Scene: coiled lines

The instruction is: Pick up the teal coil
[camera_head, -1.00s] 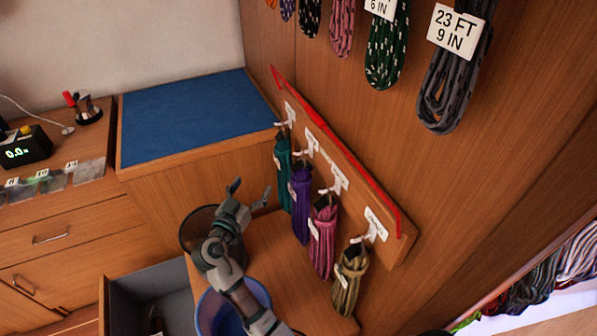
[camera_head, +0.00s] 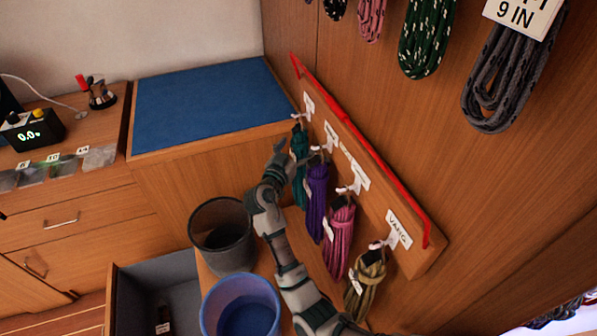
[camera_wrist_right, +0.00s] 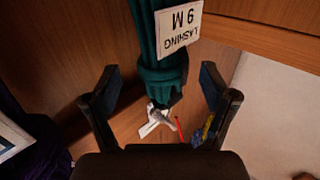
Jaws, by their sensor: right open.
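The teal coil (camera_head: 300,165) hangs on the far left hook of the wooden rack in the head view. In the right wrist view the teal coil (camera_wrist_right: 158,75) hangs between my right gripper's fingers, with a white tag (camera_wrist_right: 178,25) on it reading "LASHING 9 M". My right gripper (camera_head: 290,152) is at the coil's upper part and partly covers it. In the wrist view the right gripper's fingers (camera_wrist_right: 160,90) are spread wide on either side of the coil, with gaps to it. My left gripper is out of view.
A purple coil (camera_head: 317,200), a pink coil (camera_head: 339,238) and an olive coil (camera_head: 365,285) hang beside it on the rack (camera_head: 418,258). A dark bin (camera_head: 222,258) and a blue bin (camera_head: 240,318) stand below. A blue-topped cabinet (camera_head: 205,105) is behind. More ropes hang above.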

